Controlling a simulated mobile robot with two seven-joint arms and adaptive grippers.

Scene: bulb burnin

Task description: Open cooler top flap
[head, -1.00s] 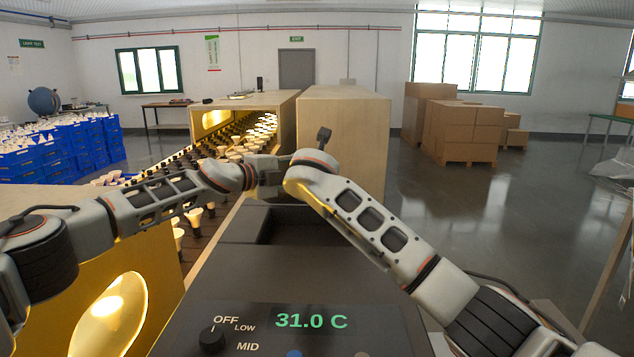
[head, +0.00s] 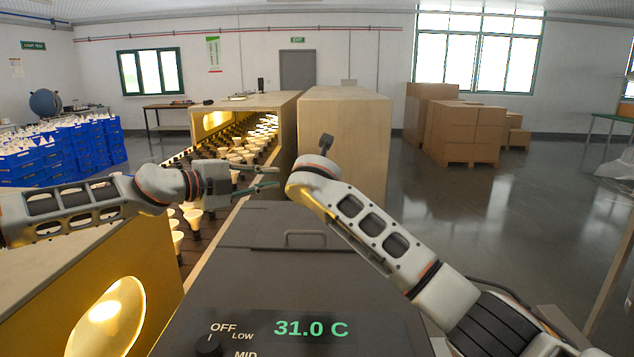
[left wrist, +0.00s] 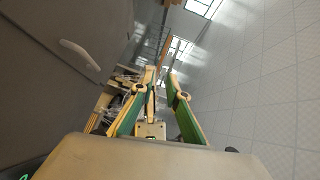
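The cooler (head: 240,285) is the dark grey box in front of me, with a display reading 31.0 C. Its top flap (head: 262,228) lies flat and looks closed, with a grey bar handle (head: 305,233) standing up from it. The right arm covers part of the flap's right side. My left gripper (head: 268,178) is open and empty, above and beyond the flap's far left part, apart from the handle. In the left wrist view its fingers (left wrist: 161,74) are spread, and the handle (left wrist: 80,54) is off to the left. My right gripper's fingers do not show.
A conveyor with several lit bulbs (head: 193,215) runs along the left, beside a yellow-lit housing (head: 155,270). A wooden box (head: 345,130) stands beyond the cooler. Cardboard boxes (head: 465,130) stand farther back right. The floor on the right is open.

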